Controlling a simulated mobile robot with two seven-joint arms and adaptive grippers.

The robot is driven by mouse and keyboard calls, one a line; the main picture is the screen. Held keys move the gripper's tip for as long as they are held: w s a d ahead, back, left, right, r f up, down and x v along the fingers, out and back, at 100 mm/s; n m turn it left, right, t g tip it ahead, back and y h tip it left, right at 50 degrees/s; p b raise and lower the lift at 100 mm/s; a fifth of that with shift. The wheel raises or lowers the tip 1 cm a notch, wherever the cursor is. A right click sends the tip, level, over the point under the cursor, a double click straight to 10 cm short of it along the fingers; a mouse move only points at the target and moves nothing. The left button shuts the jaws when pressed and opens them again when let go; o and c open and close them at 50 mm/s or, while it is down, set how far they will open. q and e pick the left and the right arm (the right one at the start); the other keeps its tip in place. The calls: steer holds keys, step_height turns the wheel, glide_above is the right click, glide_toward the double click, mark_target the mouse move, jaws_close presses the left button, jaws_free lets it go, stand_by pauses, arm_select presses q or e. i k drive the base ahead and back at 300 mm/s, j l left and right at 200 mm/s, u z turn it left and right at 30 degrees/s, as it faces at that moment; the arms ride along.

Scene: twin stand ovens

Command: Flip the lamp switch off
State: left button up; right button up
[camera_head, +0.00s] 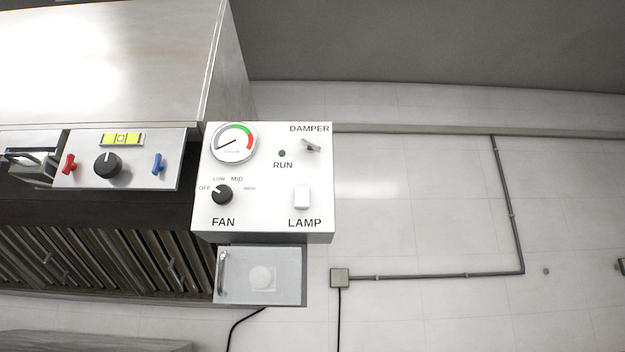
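The lamp switch (302,197) is a small white rocker on the lower right of a white control box (265,180), just above the printed word LAMP. Nothing covers it. Which way the rocker is tipped is too small to tell. Neither of my grippers shows in the head view.
The same box carries a round gauge (233,143), a RUN light (282,153), a DAMPER lever (310,146) and a black FAN knob (222,194). A panel (136,177) with red and blue handles sits left. A grey box (290,285) hangs below. Right of the control box is open.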

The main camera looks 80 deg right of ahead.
mark_target(302, 193)
steer(key=z, duration=2.15)
